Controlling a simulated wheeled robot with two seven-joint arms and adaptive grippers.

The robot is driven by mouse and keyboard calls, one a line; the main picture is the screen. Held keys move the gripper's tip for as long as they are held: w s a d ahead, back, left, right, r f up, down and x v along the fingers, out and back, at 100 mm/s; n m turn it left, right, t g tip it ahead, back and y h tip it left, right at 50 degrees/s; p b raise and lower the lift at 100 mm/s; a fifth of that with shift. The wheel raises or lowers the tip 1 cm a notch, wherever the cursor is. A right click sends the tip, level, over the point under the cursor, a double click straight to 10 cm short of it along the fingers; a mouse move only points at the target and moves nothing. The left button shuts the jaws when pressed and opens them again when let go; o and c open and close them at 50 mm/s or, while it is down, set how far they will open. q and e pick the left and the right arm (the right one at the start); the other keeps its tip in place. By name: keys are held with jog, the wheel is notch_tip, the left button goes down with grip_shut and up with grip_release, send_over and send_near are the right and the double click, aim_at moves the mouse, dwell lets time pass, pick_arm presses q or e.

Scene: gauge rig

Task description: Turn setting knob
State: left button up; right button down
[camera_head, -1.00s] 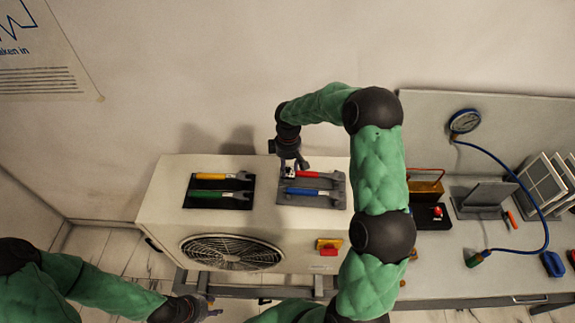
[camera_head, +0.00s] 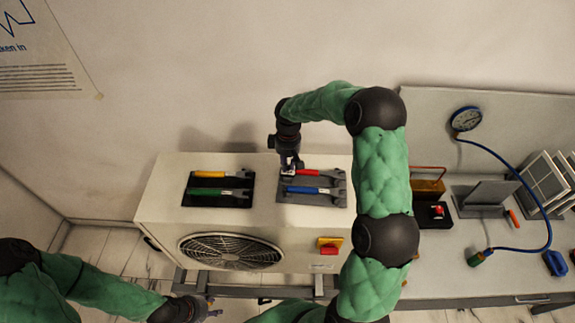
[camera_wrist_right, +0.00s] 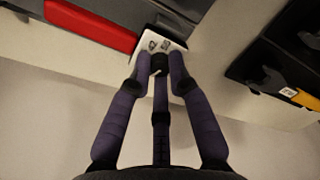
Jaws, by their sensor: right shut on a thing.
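The setting knob (camera_wrist_right: 158,61) is a small black knob on a white plate (camera_wrist_right: 167,42) with dark printed symbols, seen in the right wrist view. My right gripper (camera_wrist_right: 160,72) is shut on the knob, with its purple fingers close around it. In the head view my right gripper (camera_head: 290,167) points down at the back of the white fan unit (camera_head: 160,200), and it mostly hides the knob. My left gripper (camera_head: 208,306) is low in the head view, in front of the unit and away from the knob; its finger opening is unclear.
A dark mat (camera_head: 188,184) with yellow and green tools lies left of my right gripper. A grey mat (camera_head: 310,198) with red and blue tools lies close on the right. A red-and-yellow switch (camera_head: 330,246) is on the unit's front. A gauge (camera_head: 466,119) stands far right.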

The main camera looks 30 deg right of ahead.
jog(key=m+b, duration=0.1)
jog(key=m, duration=0.1)
jog(key=shift+f+m+b, duration=0.1)
jog(key=shift+m+b, duration=0.25)
jog(key=shift+m, duration=0.05)
jog(key=m+b, duration=0.2)
jog(key=m, duration=0.1)
jog(key=shift+m, duration=0.3)
jog(key=m+b, duration=0.2)
jog(key=m, duration=0.4)
jog(key=shift+b, duration=0.3)
jog(key=m+b, duration=0.1)
jog(key=m, duration=0.3)
jog(key=shift+m, duration=0.4)
jog(key=m+b, duration=0.1)
jog(key=m, duration=0.3)
jog(key=shift+s+b, duration=0.1)
jog(key=shift+b, duration=0.25)
jog(key=shift+m, duration=0.3)
jog(key=c, duration=1.1)
grip_release()
jog(key=shift+c, duration=0.2)
